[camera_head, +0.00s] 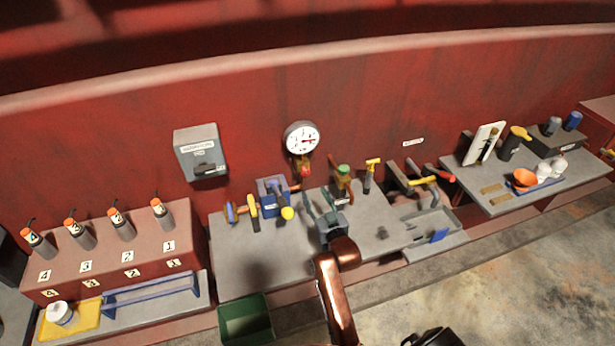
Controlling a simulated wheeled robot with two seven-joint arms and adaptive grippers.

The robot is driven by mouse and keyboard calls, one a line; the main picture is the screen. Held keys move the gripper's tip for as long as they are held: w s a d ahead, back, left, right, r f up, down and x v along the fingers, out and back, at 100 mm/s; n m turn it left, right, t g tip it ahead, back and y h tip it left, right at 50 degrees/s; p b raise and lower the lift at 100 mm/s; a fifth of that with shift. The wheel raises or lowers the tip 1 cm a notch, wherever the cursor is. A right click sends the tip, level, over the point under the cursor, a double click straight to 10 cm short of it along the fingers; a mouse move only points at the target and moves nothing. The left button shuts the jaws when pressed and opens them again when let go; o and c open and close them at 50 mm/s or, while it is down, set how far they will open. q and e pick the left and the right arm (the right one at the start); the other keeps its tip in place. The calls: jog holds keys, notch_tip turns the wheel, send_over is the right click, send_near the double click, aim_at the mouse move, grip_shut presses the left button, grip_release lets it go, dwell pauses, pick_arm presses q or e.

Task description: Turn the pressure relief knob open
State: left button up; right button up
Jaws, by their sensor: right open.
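A round white pressure gauge (302,138) is on the red wall, with a small red knob (305,171) on the brass fitting below it. A green-topped fitting (343,170) stands to the right of that. No readable label shows which one is the pressure relief knob, and I cannot tell how far either is turned. My right gripper (320,203) is open and empty over the grey bench, in front of and below the gauge fitting, apart from both knobs. My left gripper is not in view.
A blue box (272,196) with yellow- and blue-handled tools is left of the gripper. Yellow- and red-handled tools (424,180) stand to the right, by a grey tray (436,226). A green bin (245,320) is at the front. The bench (245,262) is clear at front left.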

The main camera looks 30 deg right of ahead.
aim_at(306, 173)
jog(key=shift+t, duration=0.3)
jog(key=x, duration=0.3)
jog(key=r+x, duration=0.1)
jog(key=x, duration=0.5)
jog(key=shift+s+r, duration=0.1)
jog(key=shift+r, duration=0.15)
jog(key=shift+c, duration=0.7)
grip_shut()
